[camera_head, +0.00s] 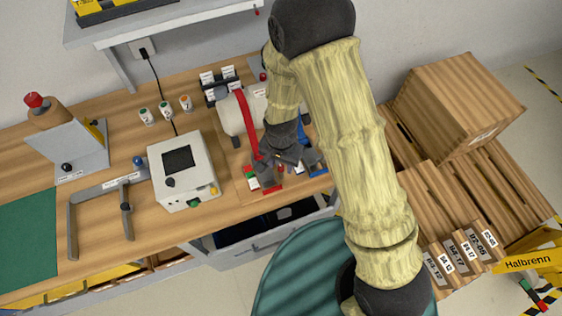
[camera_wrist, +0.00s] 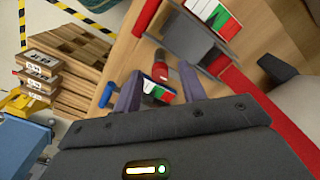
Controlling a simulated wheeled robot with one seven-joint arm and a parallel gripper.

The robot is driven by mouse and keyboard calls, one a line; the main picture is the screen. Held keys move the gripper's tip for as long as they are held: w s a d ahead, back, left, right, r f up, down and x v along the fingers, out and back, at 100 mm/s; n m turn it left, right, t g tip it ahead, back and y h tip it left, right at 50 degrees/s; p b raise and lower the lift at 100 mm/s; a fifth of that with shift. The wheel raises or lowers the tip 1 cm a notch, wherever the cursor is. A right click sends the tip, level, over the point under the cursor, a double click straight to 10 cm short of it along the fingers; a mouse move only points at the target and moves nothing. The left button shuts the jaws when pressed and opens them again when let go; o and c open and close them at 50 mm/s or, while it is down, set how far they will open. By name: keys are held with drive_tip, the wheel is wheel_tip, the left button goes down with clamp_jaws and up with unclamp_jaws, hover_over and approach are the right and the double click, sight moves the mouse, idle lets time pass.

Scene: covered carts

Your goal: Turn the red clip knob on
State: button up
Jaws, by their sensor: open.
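A small red knob (camera_wrist: 161,72) with a dark end shows between my fingers in the wrist view. A small plate with green, white and red fields (camera_wrist: 157,90) lies beside it. In the head view a bit of red (camera_head: 280,169) shows below my gripper (camera_head: 287,160), largely hidden by it. My gripper, also in the wrist view (camera_wrist: 160,78), is open, with one purple-grey finger on each side of the knob. I cannot tell whether the fingers touch it. The knob's setting is not readable.
A white cylinder with a red strap (camera_head: 240,105) stands on the wooden bench behind my gripper. A white box with a dark screen (camera_head: 182,170) stands to the left. Wooden crates (camera_head: 455,105) are to the right. A teal round drum (camera_head: 300,275) stands in front.

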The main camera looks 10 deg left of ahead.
drive_tip(key=shift+c, duration=0.4)
clamp_jaws()
